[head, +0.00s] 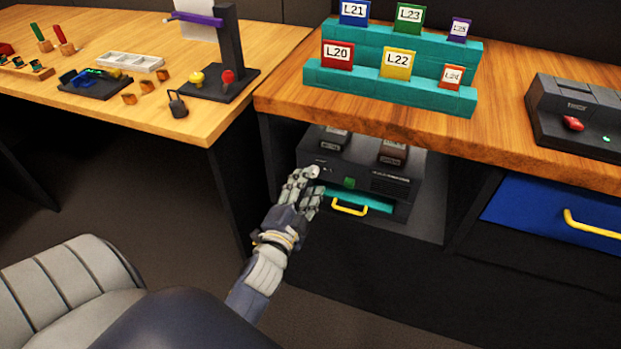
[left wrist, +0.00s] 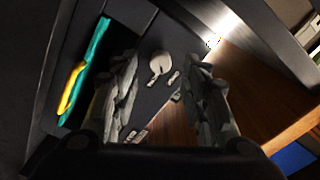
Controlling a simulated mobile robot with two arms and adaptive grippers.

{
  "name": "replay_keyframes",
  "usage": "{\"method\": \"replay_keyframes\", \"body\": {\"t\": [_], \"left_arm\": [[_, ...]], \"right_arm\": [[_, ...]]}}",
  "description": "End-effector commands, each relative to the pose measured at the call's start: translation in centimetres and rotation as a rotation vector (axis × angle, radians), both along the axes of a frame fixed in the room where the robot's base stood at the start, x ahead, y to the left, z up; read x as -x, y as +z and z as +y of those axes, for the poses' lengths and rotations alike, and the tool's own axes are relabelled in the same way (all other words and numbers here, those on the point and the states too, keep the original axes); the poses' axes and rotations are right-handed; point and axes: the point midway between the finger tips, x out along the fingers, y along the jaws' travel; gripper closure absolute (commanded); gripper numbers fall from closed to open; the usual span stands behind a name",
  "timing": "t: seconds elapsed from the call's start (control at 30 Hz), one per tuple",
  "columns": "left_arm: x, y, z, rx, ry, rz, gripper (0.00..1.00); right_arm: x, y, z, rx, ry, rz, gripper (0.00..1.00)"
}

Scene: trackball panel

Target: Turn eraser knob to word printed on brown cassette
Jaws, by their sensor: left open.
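The eraser looks like the dark box (head: 365,170) on the shelf under the wooden counter. The brown cassette (head: 393,153) sits on its top at the right; I cannot read its word. My left gripper (head: 311,180) is at the left of the box's front. In the left wrist view, a pale round knob (left wrist: 160,64) with a pointer shows on the dark panel, between and beyond the open fingers of my left gripper (left wrist: 161,60). I cannot tell whether they touch it. Small pale labels sit near the knob, unreadable. The gripper hides the knob in the head view.
A second, grey cassette (head: 333,138) is on the box's left. A teal drawer (head: 375,201) with a yellow handle (head: 350,208) is just below. The counter edge (head: 440,146) overhangs the shelf. A chair (head: 62,285) stands at lower left.

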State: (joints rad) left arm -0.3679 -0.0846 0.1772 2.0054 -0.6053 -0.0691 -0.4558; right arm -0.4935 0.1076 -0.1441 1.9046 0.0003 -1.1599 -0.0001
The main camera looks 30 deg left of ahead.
Motion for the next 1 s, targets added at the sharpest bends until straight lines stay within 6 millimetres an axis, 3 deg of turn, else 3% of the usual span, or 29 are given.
{"method": "replay_keyframes", "body": {"t": [0.1, 0.3, 0.9, 1.0], "left_arm": [[2.0, -0.1, -0.4, 0.002, 0.002, 0.003, 0.59], [3.8, -0.1, -0.9, -0.001, 0.000, 0.002, 0.59], [4.1, 0.0, -1.0, 0.000, 0.000, 0.001, 0.59], [4.0, -1.1, -1.1, 0.040, 0.005, 0.028, 0.59]], "right_arm": [[0.0, 0.0, 0.0, 0.000, 0.000, 0.000, 0.60], [0.0, 0.0, 0.0, 0.000, 0.001, -0.001, 0.60], [0.0, 0.0, 0.0, 0.000, 0.000, -0.001, 0.60], [0.0, 0.0, 0.0, 0.000, 0.000, 0.000, 0.60]]}}
